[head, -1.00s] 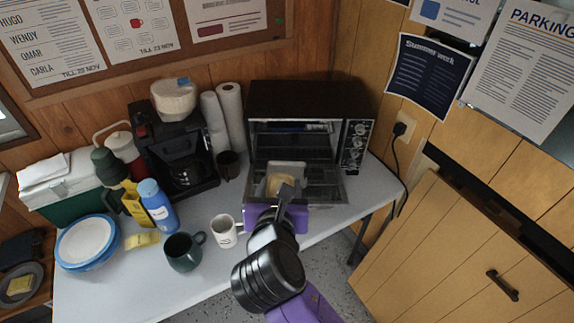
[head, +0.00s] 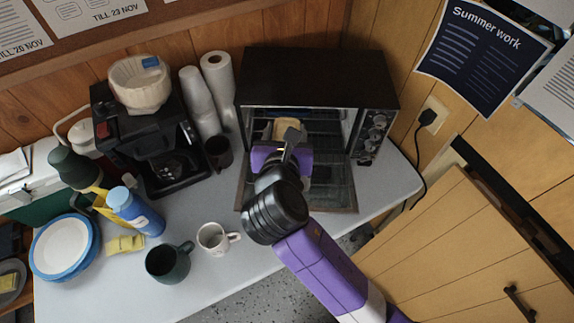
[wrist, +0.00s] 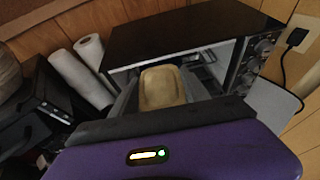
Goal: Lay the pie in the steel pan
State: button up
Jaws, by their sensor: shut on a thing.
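The pie (wrist: 162,88), a golden-brown block with a raised rim, sits between the two grey fingers of my gripper in the wrist view. My gripper (wrist: 160,98) is shut on it. In the head view the pie (head: 262,129) shows partly behind my gripper (head: 284,132), at the mouth of the open toaster oven (head: 318,80). My wrist and arm cover much of the oven's front. I cannot make out the steel pan clearly now; it may be hidden behind the pie and gripper.
The oven's glass door (head: 335,190) is folded down over the table (head: 225,285). A coffee maker (head: 150,140), paper rolls (head: 215,90) and a dark mug (head: 218,152) stand left of the oven. A white mug (head: 213,239) and green mug (head: 168,263) stand nearer.

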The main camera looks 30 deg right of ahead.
notch_tip(320, 180, down, 17)
jog(key=shift+f+b, duration=0.15)
jog(key=shift+b, duration=0.5)
jog(key=shift+f, duration=0.15)
jog(key=o, duration=1.5)
jog(key=shift+c, duration=0.2)
jog(key=shift+r, duration=0.2)
jog(key=v, duration=1.2)
jog(key=shift+s+f, duration=0.1)
jog(key=shift+f, duration=0.05)
